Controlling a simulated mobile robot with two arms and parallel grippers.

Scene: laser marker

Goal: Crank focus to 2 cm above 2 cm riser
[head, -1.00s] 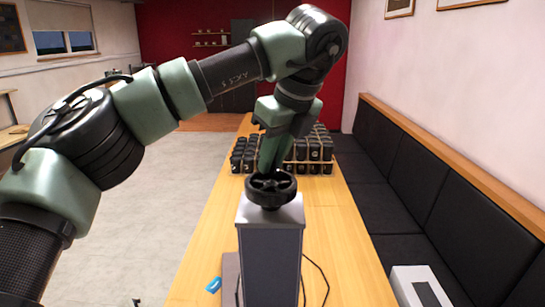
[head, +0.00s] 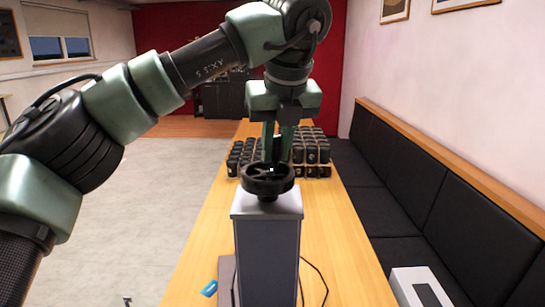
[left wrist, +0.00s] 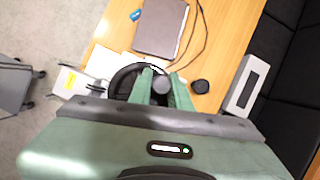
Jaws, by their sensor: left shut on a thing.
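A black spoked handwheel (head: 267,183) sits on top of a tall grey column (head: 267,260) on the wooden table. My left gripper (head: 276,152) points down onto the wheel from above. In the left wrist view, its green fingers (left wrist: 162,88) are on either side of a small round grey piece at the wheel, and the black rim (left wrist: 124,78) shows beside them. The gripper is shut on the wheel; the exact contact is partly hidden by the fingers. No focus height or 2 cm riser can be made out. My right gripper is not in view.
Rows of black items (head: 310,155) stand on the table behind the column. A blue object (head: 209,288), a dark flat plate (head: 226,272) and a black cable (head: 315,275) lie near its foot. A white box (head: 420,288) is on the black bench at right.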

